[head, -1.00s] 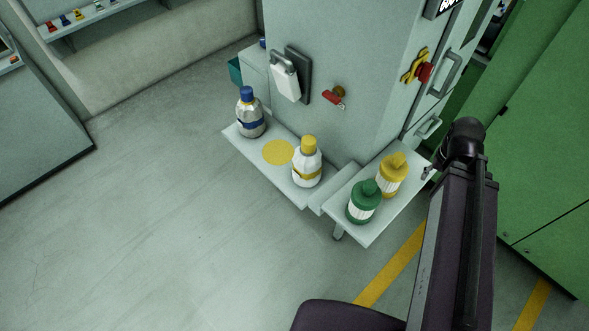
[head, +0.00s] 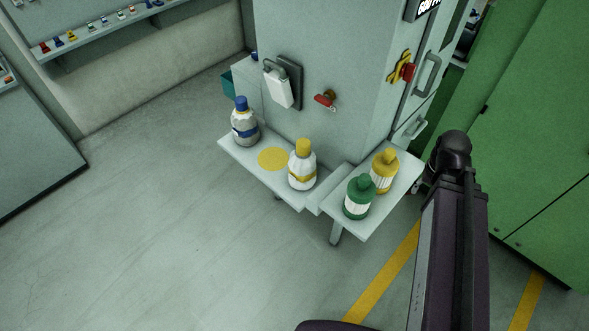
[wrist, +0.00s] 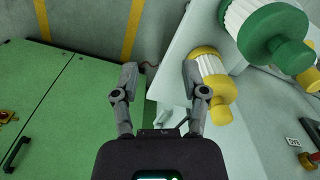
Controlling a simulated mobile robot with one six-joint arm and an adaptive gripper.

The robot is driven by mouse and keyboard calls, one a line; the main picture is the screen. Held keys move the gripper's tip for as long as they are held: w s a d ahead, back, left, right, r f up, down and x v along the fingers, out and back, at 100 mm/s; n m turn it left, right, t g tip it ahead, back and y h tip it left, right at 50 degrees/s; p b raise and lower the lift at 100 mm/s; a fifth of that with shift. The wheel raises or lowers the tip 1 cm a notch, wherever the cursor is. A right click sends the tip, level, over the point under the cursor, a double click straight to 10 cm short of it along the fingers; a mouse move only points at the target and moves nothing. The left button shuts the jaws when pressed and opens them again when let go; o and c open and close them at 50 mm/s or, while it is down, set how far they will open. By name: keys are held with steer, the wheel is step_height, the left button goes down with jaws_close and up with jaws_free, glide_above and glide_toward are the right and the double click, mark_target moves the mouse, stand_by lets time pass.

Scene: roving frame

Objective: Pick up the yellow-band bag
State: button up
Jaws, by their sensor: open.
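A white bottle-like container with a yellow cap and a yellow band (head: 302,168) stands upright on the left shelf in the head view. No plain bag shape is visible; this is the white container with a yellow band. To its left, past a yellow disc, stands a similar one with a blue cap and blue band (head: 244,130). My gripper (wrist: 160,78) is open and empty in the wrist view. Its right finger overlaps the yellow-capped bottle (wrist: 216,88) in the picture; contact cannot be told. The yellow-band container is not clearly seen in the wrist view.
A green bottle (head: 358,198) and a yellow bottle (head: 384,171) stand on the right shelf (head: 345,222), near my arm. A grey column with a red valve (head: 325,101) rises behind. Green cabinets (head: 530,150) stand at right. The floor at left is clear.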

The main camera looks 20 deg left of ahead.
steer(key=shift+o, duration=0.2)
steer(key=shift+d, duration=0.35)
